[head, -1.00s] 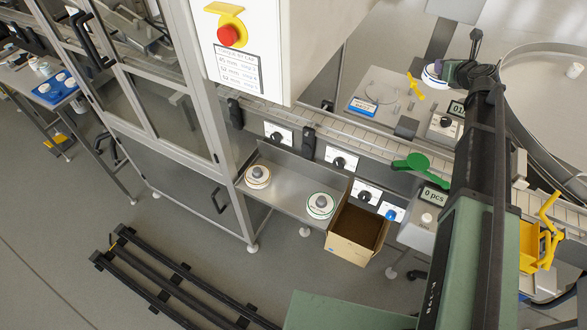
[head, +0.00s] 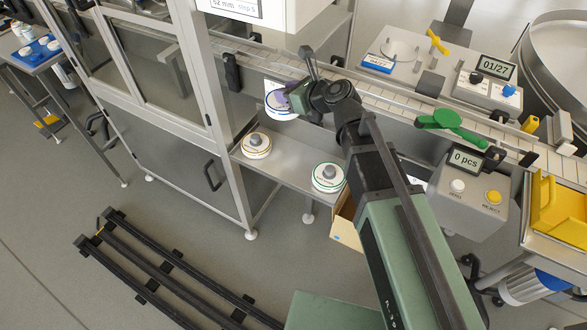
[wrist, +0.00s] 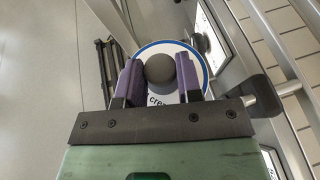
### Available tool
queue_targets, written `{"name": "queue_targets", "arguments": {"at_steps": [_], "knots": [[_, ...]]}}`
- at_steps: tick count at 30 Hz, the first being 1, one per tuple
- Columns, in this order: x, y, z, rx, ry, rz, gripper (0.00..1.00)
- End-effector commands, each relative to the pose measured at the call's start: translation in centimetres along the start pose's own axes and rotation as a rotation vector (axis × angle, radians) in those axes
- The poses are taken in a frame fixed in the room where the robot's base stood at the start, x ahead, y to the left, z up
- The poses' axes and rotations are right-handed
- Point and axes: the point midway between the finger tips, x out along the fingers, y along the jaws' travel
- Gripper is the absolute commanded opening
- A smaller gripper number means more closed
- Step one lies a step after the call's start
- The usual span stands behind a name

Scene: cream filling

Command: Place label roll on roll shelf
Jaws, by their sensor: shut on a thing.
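A white label roll with a blue rim (head: 274,106) is held up by my gripper (head: 290,100), above the back part of the steel roll shelf (head: 292,172). In the wrist view the purple fingers of my gripper (wrist: 159,72) are closed on the dark grey knob of the blue-rimmed roll (wrist: 152,47). Two other rolls stand on the shelf: one with an orange-brown rim (head: 256,150) at the left, and one with a green rim (head: 328,181) at the right. My arm hides part of the shelf's right end.
A cardboard box (head: 346,228) stands at the shelf's right end, partly hidden by my arm. The conveyor (head: 390,95) runs behind the shelf. A steel-framed cabinet (head: 165,130) is at the left. A green lever (head: 450,124) sticks out at the right.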

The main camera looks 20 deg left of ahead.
Motion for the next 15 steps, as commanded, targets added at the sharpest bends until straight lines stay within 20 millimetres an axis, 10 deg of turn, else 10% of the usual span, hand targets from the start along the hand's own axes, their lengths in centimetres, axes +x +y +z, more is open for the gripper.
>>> {"name": "queue_targets", "arguments": {"at_steps": [8,15], "knots": [[0.9,0.7,-1.6,-0.004,0.001,0.01,0.05],[3.8,0.6,-8.8,-0.003,0.001,0.009,0.05]]}}
